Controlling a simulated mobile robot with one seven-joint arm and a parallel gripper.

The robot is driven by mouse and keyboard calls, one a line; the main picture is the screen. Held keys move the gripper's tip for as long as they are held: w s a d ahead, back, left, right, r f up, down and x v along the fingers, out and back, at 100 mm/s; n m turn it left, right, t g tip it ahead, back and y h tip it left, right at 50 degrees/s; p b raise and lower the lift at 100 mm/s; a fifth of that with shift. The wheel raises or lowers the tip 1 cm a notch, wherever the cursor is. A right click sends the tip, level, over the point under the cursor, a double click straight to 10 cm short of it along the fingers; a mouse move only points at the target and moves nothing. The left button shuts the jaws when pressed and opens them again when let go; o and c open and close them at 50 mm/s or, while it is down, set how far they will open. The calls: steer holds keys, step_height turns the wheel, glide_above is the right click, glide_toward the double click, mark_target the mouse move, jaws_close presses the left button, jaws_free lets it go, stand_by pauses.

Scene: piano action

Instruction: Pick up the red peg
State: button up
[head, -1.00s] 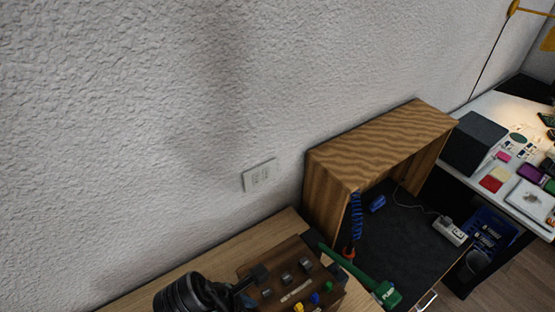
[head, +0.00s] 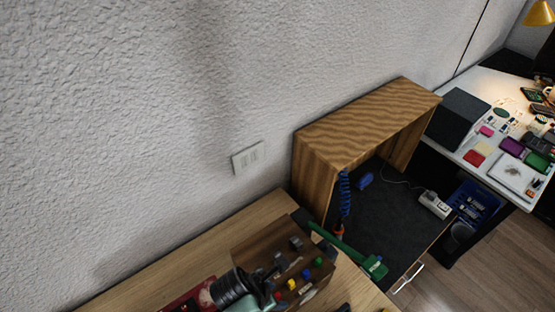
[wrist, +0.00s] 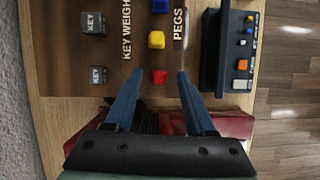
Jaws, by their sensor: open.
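The red peg (wrist: 159,77) stands in the wooden block (wrist: 60,60), at the near end of a row of coloured pegs under the word PEGS. In the wrist view my gripper (wrist: 159,73) is open, with one blue finger on each side of the red peg. The fingertips are apart from the peg, and I cannot tell their height over it. In the head view the red peg (head: 278,295) shows small beside my dark wrist, and the fingers are hard to make out there.
A yellow peg (wrist: 156,40) and a blue peg (wrist: 160,6) stand in line beyond the red one. Grey KEY weights (wrist: 97,75) sit left in the block. A dark tray (wrist: 212,75) with small coloured pieces lies right. A wooden shelf box (head: 370,120) stands further back.

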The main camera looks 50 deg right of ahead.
jaws_close()
stand_by(0.5)
